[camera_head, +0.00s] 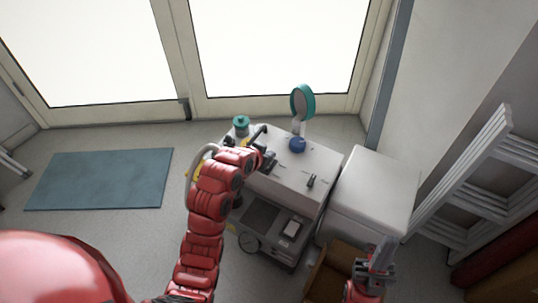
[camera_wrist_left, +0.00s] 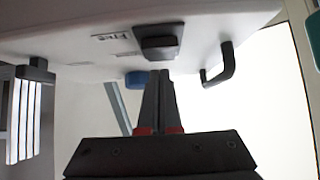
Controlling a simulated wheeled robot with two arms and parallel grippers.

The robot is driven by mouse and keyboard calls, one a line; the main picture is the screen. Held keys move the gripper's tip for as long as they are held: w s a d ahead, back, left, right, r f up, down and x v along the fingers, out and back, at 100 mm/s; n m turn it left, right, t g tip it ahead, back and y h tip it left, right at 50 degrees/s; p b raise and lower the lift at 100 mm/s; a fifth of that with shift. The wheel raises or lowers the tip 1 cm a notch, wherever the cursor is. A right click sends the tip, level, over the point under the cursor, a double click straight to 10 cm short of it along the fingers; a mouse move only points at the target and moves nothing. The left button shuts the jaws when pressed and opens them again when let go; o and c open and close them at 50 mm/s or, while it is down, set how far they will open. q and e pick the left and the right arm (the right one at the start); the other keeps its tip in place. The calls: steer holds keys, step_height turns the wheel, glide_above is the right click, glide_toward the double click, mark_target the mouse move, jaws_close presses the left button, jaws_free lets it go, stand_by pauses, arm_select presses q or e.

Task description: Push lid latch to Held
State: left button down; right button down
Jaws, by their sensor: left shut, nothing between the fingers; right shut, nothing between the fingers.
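The white compressor cabinet (camera_head: 292,178) stands in the middle of the head view. In the left wrist view a dark block that looks like the lid latch (camera_wrist_left: 158,42) sits on its white surface (camera_wrist_left: 220,25), beside a small printed label (camera_wrist_left: 110,37) whose text I cannot read surely. My left gripper (camera_wrist_left: 159,73) is shut and empty, its tips close to the block; I cannot tell whether they touch. In the head view the left gripper (camera_head: 268,164) is over the cabinet's left part, and the arm hides much there. My right gripper (camera_head: 383,252) is shut and empty at the lower right.
A blue knob (camera_head: 297,145), a round teal-rimmed piece (camera_head: 302,102) and a small black lever (camera_head: 311,181) are on the cabinet top. A black handle (camera_wrist_left: 223,65) shows in the wrist view. A white box (camera_head: 370,190), brown carton (camera_head: 328,275) and ladder (camera_head: 465,185) stand right.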

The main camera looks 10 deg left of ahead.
arm_select(q)
steer(key=r, duration=0.1)
steer(key=r+p, duration=0.1)
steer(key=r, duration=0.1)
steer(key=r+p, duration=0.1)
steer(key=shift+w+d+r, duration=0.1)
steer(key=shift+w+r, duration=0.25)
steer(key=shift+r, duration=0.05)
steer(key=r+p+v, duration=0.1)
steer(key=v, duration=0.8)
steer(key=shift+w, duration=0.2)
steer(key=shift+r, duration=0.1)
